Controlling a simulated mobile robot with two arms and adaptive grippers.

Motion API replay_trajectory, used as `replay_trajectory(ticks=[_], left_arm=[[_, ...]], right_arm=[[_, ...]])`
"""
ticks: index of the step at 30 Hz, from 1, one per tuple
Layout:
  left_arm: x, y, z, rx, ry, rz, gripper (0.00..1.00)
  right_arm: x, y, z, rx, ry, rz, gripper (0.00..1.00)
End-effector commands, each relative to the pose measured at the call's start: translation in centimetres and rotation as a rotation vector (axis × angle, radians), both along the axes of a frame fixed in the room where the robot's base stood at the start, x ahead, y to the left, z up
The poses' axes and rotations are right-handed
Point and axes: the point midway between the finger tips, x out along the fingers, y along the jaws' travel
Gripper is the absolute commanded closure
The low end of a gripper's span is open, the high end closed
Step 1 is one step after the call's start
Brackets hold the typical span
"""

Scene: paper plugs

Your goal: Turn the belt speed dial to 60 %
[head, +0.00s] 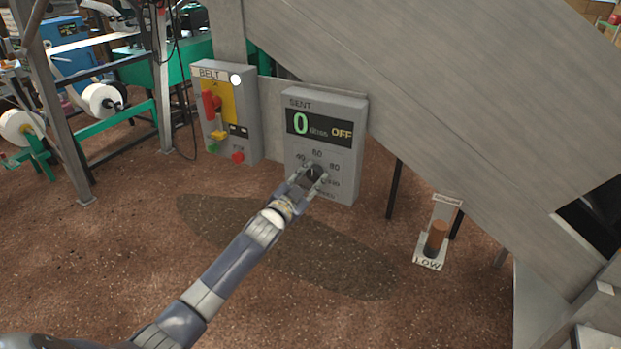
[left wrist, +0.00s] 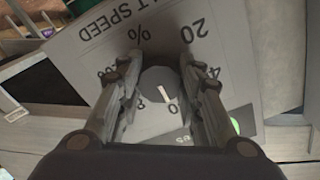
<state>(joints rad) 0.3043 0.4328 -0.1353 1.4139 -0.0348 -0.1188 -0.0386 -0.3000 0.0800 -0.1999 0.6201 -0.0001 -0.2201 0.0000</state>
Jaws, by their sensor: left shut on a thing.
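The belt speed dial (head: 315,174) is a dark round knob on the front of a grey control box (head: 342,108). Numbers 40, 60 and 80 arc above it in the head view. My left gripper (head: 314,176) is at the dial, its fingers on either side of it. In the left wrist view the gripper (left wrist: 162,95) is shut on the grey dial (left wrist: 160,78), with the panel lettering upside down. A white pointer line on the dial slants to the lower right there. Fingers hide some numbers, and I cannot tell the exact reading. My right gripper is not in view.
The box's display (head: 319,129) shows a green 0 and OFF. A grey BELT box (head: 226,112) with a red handle and buttons stands to its left. A LOW gauge (head: 437,238) hangs at the right, below a large sloping grey panel (head: 430,90).

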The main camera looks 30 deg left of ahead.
Motion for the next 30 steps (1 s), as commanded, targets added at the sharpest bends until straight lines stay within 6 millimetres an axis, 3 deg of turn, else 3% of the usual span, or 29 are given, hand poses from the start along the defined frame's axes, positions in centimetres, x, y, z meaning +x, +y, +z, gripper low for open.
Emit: replay_trajectory(ticks=[2, 3, 5, 19, 30], left_arm=[[0.0, 0.0, 0.0, -0.001, -0.001, -0.001, 0.91], [0.0, 0.0, 0.0, -0.001, -0.001, -0.001, 0.6], [0.0, 0.0, 0.0, -0.001, -0.001, -0.001, 0.47], [-0.6, 0.0, 0.0, -0.002, 0.0, 0.0, 0.47], [-6.3, 0.0, -0.1, -0.001, 0.002, -0.001, 0.47]], right_arm=[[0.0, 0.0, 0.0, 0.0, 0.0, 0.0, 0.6], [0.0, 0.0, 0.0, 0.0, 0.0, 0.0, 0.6], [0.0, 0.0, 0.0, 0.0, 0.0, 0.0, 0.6], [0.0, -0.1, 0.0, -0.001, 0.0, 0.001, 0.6], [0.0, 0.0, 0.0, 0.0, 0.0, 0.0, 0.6]])
